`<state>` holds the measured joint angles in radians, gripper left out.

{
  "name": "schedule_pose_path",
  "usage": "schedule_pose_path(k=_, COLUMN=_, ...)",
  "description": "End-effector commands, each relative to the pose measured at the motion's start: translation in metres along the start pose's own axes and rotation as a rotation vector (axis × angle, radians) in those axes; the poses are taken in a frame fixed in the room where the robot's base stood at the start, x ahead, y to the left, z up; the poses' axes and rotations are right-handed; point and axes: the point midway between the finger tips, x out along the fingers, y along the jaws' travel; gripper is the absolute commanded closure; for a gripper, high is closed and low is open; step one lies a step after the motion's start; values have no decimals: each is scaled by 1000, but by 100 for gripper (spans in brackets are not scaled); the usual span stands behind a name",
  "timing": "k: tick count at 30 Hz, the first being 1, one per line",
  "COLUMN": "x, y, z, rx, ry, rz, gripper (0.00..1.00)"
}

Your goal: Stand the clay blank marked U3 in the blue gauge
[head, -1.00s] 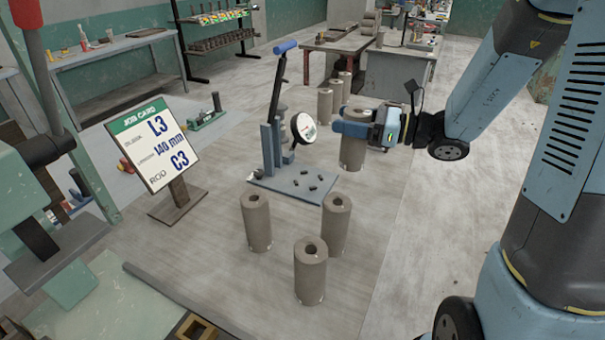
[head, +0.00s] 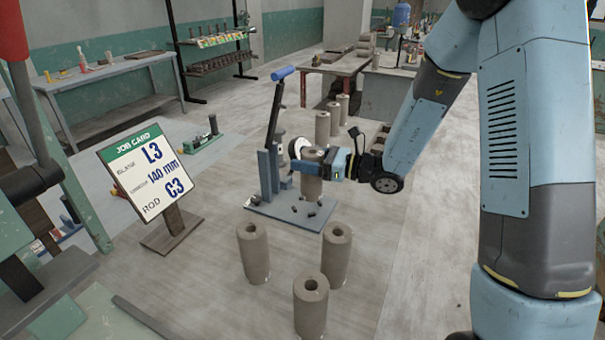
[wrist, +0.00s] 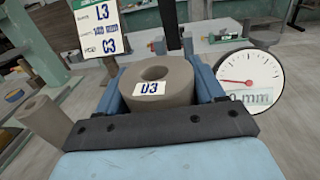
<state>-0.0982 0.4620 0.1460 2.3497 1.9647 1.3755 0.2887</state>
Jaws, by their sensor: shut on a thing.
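The clay blank (head: 312,188) is a grey-brown upright cylinder with a hole in its top. In the wrist view the blank (wrist: 180,98) shows a white label reading U3. My gripper (head: 310,163) is shut on it near its top, with a blue finger on each side (wrist: 160,82). The blue gauge (head: 268,180) has a base plate, an upright, a lever with a blue handle and a round white dial (wrist: 250,82). The blank is at the gauge's right side in the head view. I cannot tell whether its bottom touches the base plate.
Three clay cylinders (head: 254,252) (head: 336,252) (head: 311,306) stand in front of the gauge. More cylinders (head: 322,127) stand behind it. Small dark bits lie on the base plate. A job card (head: 147,168) on a stand at left reads L3, 140 mm, C3.

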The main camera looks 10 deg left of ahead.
Motion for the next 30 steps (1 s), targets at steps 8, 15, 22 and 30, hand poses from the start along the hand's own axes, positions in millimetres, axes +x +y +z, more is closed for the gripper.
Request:
schedule_pose_path(k=8, x=12, y=-6, z=-15, rx=-1, ry=-1, rz=1, gripper=88)
schedule_pose_path(k=15, x=17, y=-8, z=-31, rx=2, ry=0, rz=0, gripper=88)
schedule_pose_path(k=22, x=17, y=-8, z=-52, rx=0, ry=-1, rz=0, gripper=88)
schedule_pose_path(k=30, x=17, y=-8, z=-52, rx=-1, ry=-1, rz=0, gripper=88)
